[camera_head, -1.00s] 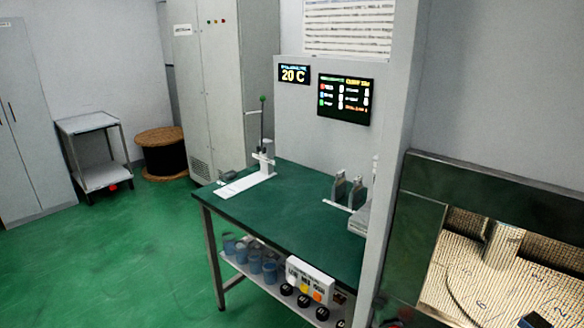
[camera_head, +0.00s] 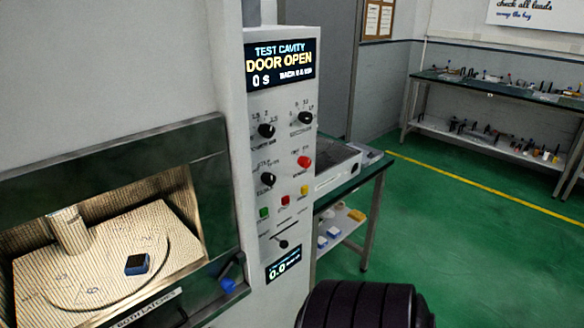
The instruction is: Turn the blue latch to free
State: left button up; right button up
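The blue latch (camera_head: 229,284) is at the lower right corner of the test cavity's front frame, beside the control panel. Its blue knob shows below a darker upper part, and it is small, so its exact turn is hard to tell. The cavity (camera_head: 115,235) is open and lit inside. A small blue block with a dark top (camera_head: 137,264) lies on its floor, near a pale upright cylinder (camera_head: 70,230). Neither of my grippers is in view.
The control panel (camera_head: 283,160) has black knobs, coloured buttons and a display (camera_head: 280,65) reading "DOOR OPEN" and "0 s". A green-topped bench (camera_head: 350,180) stands behind it. Another bench (camera_head: 500,90) is along the far wall. Green floor (camera_head: 450,240) is free at right.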

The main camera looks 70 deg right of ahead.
aim_at(228, 286)
jog(key=z, duration=1.7)
